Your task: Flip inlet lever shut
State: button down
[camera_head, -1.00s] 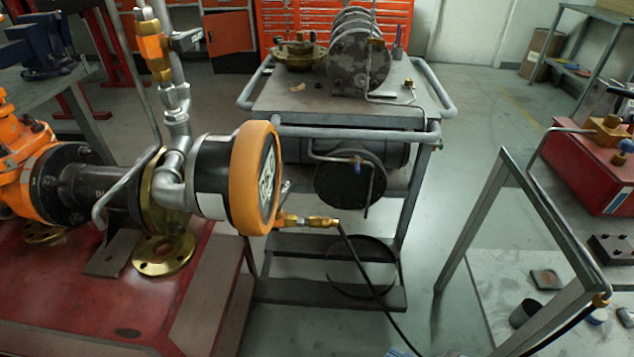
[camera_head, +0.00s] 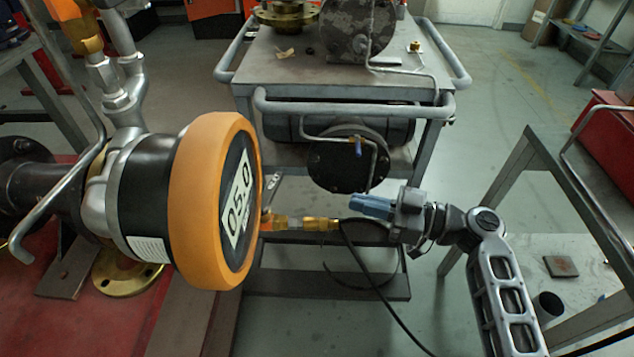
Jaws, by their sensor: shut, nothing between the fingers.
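A small silver lever (camera_head: 269,188) sits at the right edge of the orange-rimmed round gauge (camera_head: 213,200), just above a brass fitting (camera_head: 290,223). Part of the lever is hidden behind the gauge, so I cannot tell its full angle. My gripper (camera_head: 353,203) has blue fingers, shut and empty, pointing left toward the fitting. In the picture it lies to the right of the lever, with a clear gap, slightly above the fitting and hose end.
A black hose (camera_head: 375,285) hangs from the fitting down to the floor. A grey metal cart (camera_head: 350,75) stands behind, and a grey frame (camera_head: 497,195) stands at right. A bent silver rod (camera_head: 62,190) sticks out at left.

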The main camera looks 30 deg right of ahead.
aim_at(281, 180)
jog(key=p+x, duration=0.2)
jog(key=x, duration=1.1)
jog(key=shift+w+a, duration=0.25)
jog(key=shift+a, duration=0.05)
jog(key=w+b, duration=0.1)
jog(key=b, duration=0.3)
jog(key=w+n+g+y+b, duration=0.1)
jog(key=b, duration=0.2)
jog(key=shift+w+a+y+b, duration=0.1)
jog(key=shift+a+y+b, duration=0.2)
jog(key=shift+b, duration=0.1)
jog(key=shift+r, duration=0.1)
